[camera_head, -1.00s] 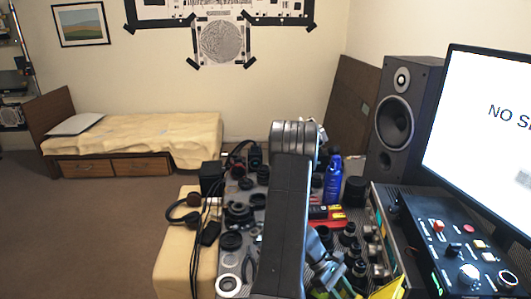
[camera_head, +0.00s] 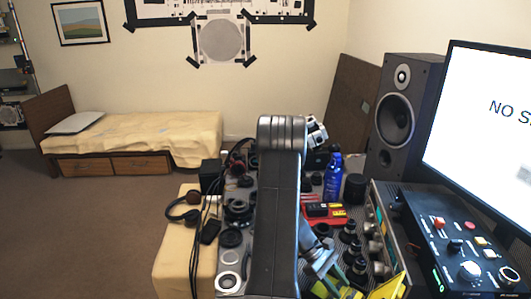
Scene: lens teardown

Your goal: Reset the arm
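My arm rises in the middle of the head view, a thick dark grey link standing over the workbench (camera_head: 228,263). A pale, blocky part (camera_head: 316,132) at the upper right of the arm looks like my wrist end. My gripper's fingers cannot be made out; the arm hides them or they are too small to tell. Several dark lens parts (camera_head: 238,210) lie on the bench left of the arm, with a pale ring (camera_head: 228,283) near the front. More lens parts (camera_head: 350,232) stand to its right.
A blue bottle (camera_head: 333,177) and a red box (camera_head: 322,212) stand right of the arm. A speaker (camera_head: 405,120), a monitor (camera_head: 485,130) and a control box (camera_head: 460,250) crowd the right side. Headphones (camera_head: 184,209) lie at the left. Open floor lies further left.

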